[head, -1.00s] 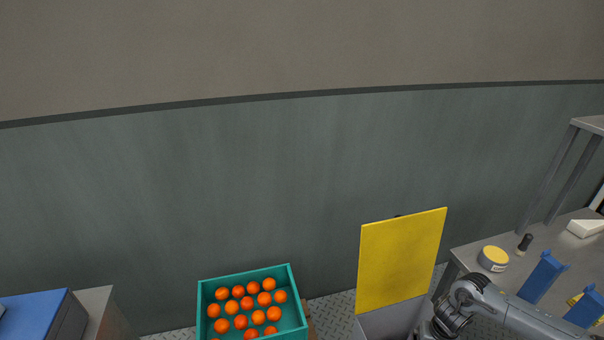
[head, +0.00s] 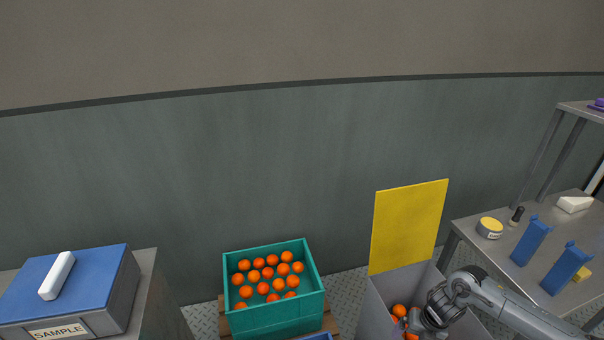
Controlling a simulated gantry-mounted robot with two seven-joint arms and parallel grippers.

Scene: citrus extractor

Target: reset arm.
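My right arm comes in from the lower right in the head view, and its wrist reaches over the open grey bin with the raised yellow lid (head: 408,226). The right gripper (head: 414,328) is at the bottom edge of the picture, inside or just above the bin; its fingers are not clear enough to tell open or shut. Several oranges (head: 399,311) lie in the bin close beside the gripper. My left gripper is outside the picture.
A teal crate (head: 277,319) of oranges stands on a wooden pallet left of the bin. A blue-topped SAMPLE box (head: 58,331) with a white object on it sits far left. A steel table (head: 500,262) at right holds a yellow-lidded tub (head: 489,227) and blue stands (head: 531,240).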

